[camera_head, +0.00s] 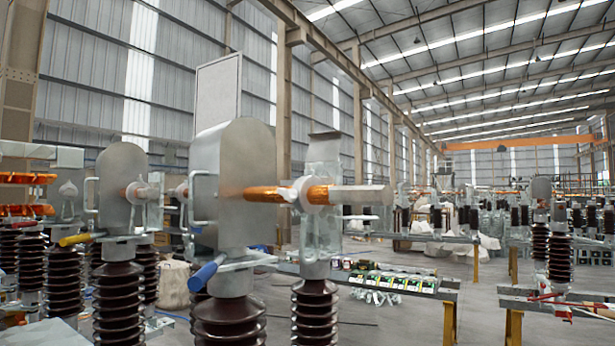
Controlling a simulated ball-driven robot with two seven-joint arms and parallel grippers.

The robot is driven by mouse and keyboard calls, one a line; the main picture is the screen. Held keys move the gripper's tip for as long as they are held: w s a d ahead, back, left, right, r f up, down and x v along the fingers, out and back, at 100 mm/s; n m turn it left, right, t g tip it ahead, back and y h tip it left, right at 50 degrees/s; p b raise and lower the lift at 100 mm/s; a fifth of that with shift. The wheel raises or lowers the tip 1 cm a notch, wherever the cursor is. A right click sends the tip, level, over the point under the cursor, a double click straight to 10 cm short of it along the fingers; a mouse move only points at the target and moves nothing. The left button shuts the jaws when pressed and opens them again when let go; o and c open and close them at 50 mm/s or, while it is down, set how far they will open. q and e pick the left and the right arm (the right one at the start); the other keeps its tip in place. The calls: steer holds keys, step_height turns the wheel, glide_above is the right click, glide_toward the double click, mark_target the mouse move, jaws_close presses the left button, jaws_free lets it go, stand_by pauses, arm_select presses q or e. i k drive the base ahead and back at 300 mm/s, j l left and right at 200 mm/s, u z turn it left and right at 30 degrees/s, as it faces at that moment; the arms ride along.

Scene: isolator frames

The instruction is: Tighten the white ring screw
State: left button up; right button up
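A white ring (307,194) sits around an orange-copper rod (263,194) in the middle of the view, between a grey rounded metal housing (240,165) and a thick grey bar (362,195) pointing right. It may be the ring screw; its thread is too small to make out. A similar whitish ring (136,193) shows on the isolator at the left, next to another grey housing (122,180). Neither of my grippers shows in the head view, and nothing is seen touching either ring.
Brown ribbed insulators (315,318) carry the metal parts. A blue-ended handle (205,274) and a yellow-ended handle (75,239) stick out to the left. A low table (440,291) with small parts stands behind.

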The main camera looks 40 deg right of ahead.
mark_target(290, 195)
steer(key=j+z, duration=0.15)
steer(key=z, duration=0.2)
steer(key=j+z, duration=0.2)
steer(key=z, duration=0.15)
steer(key=j+z, duration=0.15)
steer(key=z, duration=0.15)
